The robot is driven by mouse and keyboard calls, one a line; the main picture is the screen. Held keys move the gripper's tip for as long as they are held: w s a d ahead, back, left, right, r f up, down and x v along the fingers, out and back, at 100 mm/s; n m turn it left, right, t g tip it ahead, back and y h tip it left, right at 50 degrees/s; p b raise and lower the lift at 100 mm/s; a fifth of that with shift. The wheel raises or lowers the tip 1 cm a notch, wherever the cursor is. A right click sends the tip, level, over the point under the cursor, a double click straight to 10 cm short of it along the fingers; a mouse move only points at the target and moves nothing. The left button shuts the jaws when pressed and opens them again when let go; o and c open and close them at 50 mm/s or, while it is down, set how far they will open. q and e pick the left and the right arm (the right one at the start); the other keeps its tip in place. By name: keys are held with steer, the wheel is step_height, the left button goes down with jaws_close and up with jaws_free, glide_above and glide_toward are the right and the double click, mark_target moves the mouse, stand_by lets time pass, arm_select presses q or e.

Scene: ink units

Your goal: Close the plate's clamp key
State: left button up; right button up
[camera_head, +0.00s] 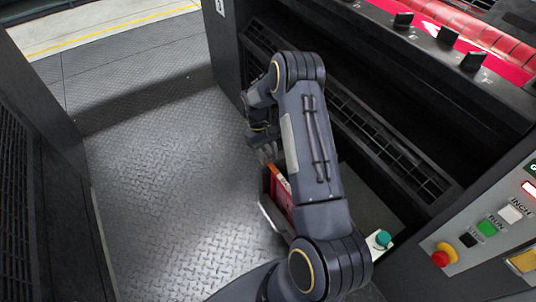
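Three black key-like knobs, which look like clamp keys, stand in a row on the press at the upper right: one (403,20), a second (447,36) and a third (473,61). They sit along a dark rail beside a red plate or cylinder surface (495,48). I cannot tell which key is the task's, nor whether any is open or closed. My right gripper (267,150) hangs low left of the press, well away from the keys, beside a red box. Its fingers are small and dark, and I cannot tell if they are apart. My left gripper is not in view.
A red box (279,190) stands beneath my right arm, partly hidden. A control panel with an emergency stop (443,254) and a green button (487,227) is at right. A teal knob (383,238) is near my arm.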

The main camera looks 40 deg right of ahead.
steer(key=p+v, duration=0.1)
steer(key=v, duration=0.6)
steer(key=shift+r, duration=0.35)
steer(key=shift+w, duration=0.1)
steer(key=s+a+r+t+y, duration=0.1)
steer(key=s+a+r+t, duration=0.25)
steer(key=r, duration=0.55)
steer(key=s+a+r+t+y, duration=0.1)
steer(key=s+a+r+t, duration=0.3)
steer(key=r, duration=0.6)
steer(key=s+a+r+t+y, duration=0.1)
steer(key=s+a, duration=0.4)
steer(key=s, duration=0.4)
steer(key=s+a+r+t, duration=0.2)
steer(key=s+a, duration=0.3)
steer(key=s, duration=0.4)
step_height(320, 180, up, 20)
steer(key=p, duration=2)
steer(key=shift+a+m+p, duration=0.2)
steer(key=shift+m+p, duration=0.1)
steer(key=shift+m, duration=0.1)
